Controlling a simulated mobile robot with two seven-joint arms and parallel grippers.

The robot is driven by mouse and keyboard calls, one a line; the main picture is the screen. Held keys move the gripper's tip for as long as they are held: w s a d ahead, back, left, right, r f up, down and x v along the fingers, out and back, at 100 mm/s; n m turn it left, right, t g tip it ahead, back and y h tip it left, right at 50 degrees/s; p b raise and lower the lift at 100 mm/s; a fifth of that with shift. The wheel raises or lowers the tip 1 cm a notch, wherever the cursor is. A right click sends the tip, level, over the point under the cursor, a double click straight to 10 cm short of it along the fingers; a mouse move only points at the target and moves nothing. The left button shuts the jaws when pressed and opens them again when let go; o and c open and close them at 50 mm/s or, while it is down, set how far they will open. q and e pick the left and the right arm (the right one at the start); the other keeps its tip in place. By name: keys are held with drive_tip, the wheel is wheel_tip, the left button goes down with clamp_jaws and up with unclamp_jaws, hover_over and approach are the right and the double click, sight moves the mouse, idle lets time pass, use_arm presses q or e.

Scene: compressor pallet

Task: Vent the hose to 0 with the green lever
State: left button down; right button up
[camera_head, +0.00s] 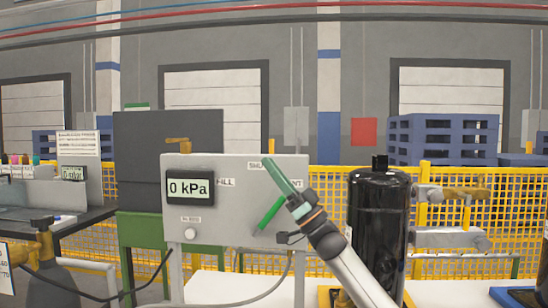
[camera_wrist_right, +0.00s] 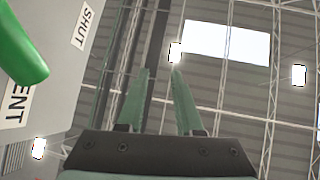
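The grey panel (camera_head: 235,220) carries a display (camera_head: 188,188) reading 0 kPa. The green lever (camera_head: 270,214) slants on the panel's right side, its lower end to the left; its upper end is hidden behind my right gripper. My right gripper (camera_head: 268,163) is in front of the panel, its fingers pointing up and left. In the right wrist view the gripper (camera_wrist_right: 162,70) has its fingers apart with nothing between them. The green lever (camera_wrist_right: 18,50) shows there at the left, outside the fingers, near the SHUT and partly hidden VENT labels. My left gripper is not in view.
A black compressor (camera_head: 378,235) with brass and grey fittings stands right of the panel. A brass-valved cylinder (camera_head: 55,285) is at lower left, next to a grey bench. A yellow mesh fence (camera_head: 330,190) runs behind. A hose or cable curves below the panel.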

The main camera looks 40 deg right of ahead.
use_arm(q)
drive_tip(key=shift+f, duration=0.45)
use_arm(e)
drive_tip(key=s+a+r, duration=0.2)
drive_tip(key=s+a, duration=0.2)
drive_tip(key=s, duration=0.1)
drive_tip(key=shift+a+r+h, duration=0.25)
drive_tip(key=shift+a+h, duration=0.05)
